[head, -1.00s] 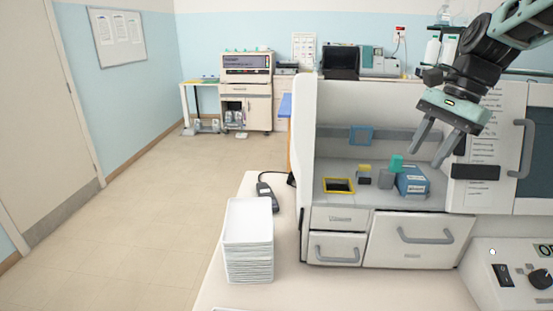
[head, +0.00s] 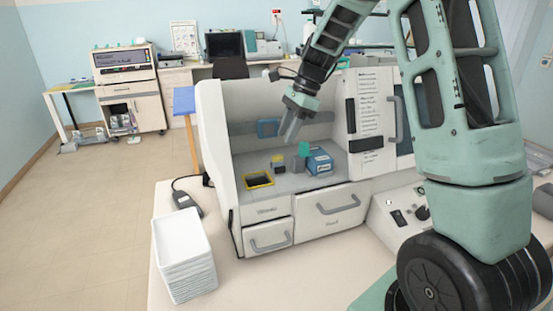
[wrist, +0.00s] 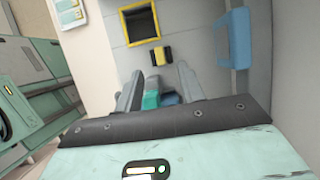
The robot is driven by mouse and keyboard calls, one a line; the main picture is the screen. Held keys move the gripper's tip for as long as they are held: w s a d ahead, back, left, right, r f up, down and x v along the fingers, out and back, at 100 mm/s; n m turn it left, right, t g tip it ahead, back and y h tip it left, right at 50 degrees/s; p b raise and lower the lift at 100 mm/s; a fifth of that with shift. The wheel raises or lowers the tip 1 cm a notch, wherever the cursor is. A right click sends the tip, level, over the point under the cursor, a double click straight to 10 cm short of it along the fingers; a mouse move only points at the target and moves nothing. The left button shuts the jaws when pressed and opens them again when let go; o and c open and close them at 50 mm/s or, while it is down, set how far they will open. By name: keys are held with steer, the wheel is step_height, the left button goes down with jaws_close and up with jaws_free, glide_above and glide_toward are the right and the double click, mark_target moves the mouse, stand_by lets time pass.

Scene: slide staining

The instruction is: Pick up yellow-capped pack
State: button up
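The yellow-capped pack (head: 278,162) is a small dark grey block with a yellow top. It stands on the bench floor inside the white cabinet, left of a grey pack with a teal cap (head: 303,150). In the wrist view the yellow-capped pack (wrist: 161,54) lies beyond my fingertips, and the teal cap (wrist: 152,98) shows between the fingers. My gripper (head: 290,133) is above and behind the packs, pointing down, open and apart from the yellow-capped pack. Its two spread fingers also show in the wrist view (wrist: 158,78), with nothing held.
A yellow-framed dark opening (head: 259,181) lies front left of the pack. A blue box (head: 319,161) stands to the right. Cabinet side walls bound the space. A white tray stack (head: 183,250) stands outside, front left.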

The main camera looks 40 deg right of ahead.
mark_target(278, 156)
steer(key=shift+p+x, duration=1.45)
steer(key=shift+x, duration=1.8)
jaws_close()
